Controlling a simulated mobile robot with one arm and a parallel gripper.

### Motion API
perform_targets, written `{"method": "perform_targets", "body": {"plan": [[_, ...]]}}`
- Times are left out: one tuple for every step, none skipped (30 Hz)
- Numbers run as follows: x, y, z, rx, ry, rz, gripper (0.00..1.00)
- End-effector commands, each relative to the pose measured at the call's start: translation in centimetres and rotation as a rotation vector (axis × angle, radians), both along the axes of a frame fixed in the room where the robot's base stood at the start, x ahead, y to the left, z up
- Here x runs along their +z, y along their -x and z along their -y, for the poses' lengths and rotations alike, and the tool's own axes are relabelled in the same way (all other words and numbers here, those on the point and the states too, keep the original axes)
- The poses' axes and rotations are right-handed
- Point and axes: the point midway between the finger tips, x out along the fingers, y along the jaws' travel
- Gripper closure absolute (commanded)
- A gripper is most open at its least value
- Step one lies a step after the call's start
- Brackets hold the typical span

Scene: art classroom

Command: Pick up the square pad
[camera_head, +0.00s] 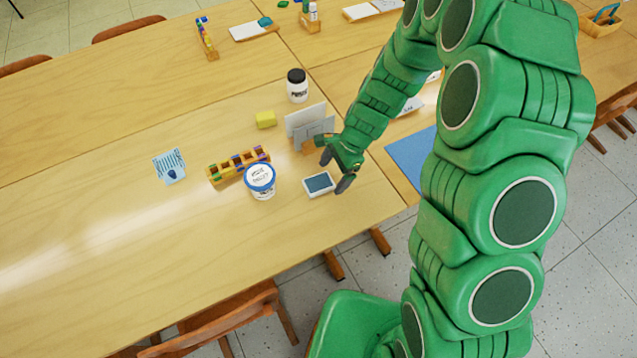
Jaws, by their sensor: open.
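The square pad (319,184) is a small white-rimmed block with a dark blue top. It lies flat on the wooden table near its front edge. My gripper (334,171) is open and empty, at the pad's right side and a little above it, pointing down toward the table. One dark fingertip is by the pad's upper edge and the other is to its right. I cannot tell whether a finger touches the pad.
Grey upright cards (307,122) stand behind. A yellow block (266,119), a dark-lidded jar (297,86) and a patterned card (169,166) are farther off. The table's left is clear.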

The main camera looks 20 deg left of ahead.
Motion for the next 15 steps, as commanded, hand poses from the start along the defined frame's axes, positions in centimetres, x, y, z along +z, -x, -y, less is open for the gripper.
{"method": "perform_targets", "body": {"plan": [[-0.39, 0.17, -0.1, 0.001, 0.0, -0.002, 0.06], [-0.53, 0.2, -0.13, 0.0, 0.001, -0.002, 0.06], [-0.63, 0.22, -0.15, 0.0, 0.001, -0.002, 0.06], [-0.66, 0.22, -0.15, 0.001, 0.0, -0.002, 0.06], [-0.66, 0.22, -0.16, 0.001, 0.001, -0.001, 0.06], [-0.65, 0.19, -0.16, 0.0, 0.001, -0.001, 0.06], [-0.64, 0.19, -0.16, 0.0, 0.001, -0.001, 0.06], [-0.63, 0.18, -0.16, 0.0, 0.001, -0.001, 0.06], [-0.63, 0.19, -0.15, 0.0, 0.001, -0.001, 0.06], [-0.62, 0.18, -0.15, 0.0, 0.001, -0.001, 0.11], [-0.62, 0.18, -0.16, 0.0, 0.001, -0.001, 0.16], [-0.62, 0.18, -0.16, 0.0, 0.001, -0.001, 0.22], [-0.62, 0.18, -0.16, 0.0, 0.001, -0.001, 0.26], [-0.62, 0.18, -0.16, 0.0, 0.001, -0.001, 0.31], [-0.62, 0.18, -0.16, 0.0, 0.001, -0.001, 0.37]]}}
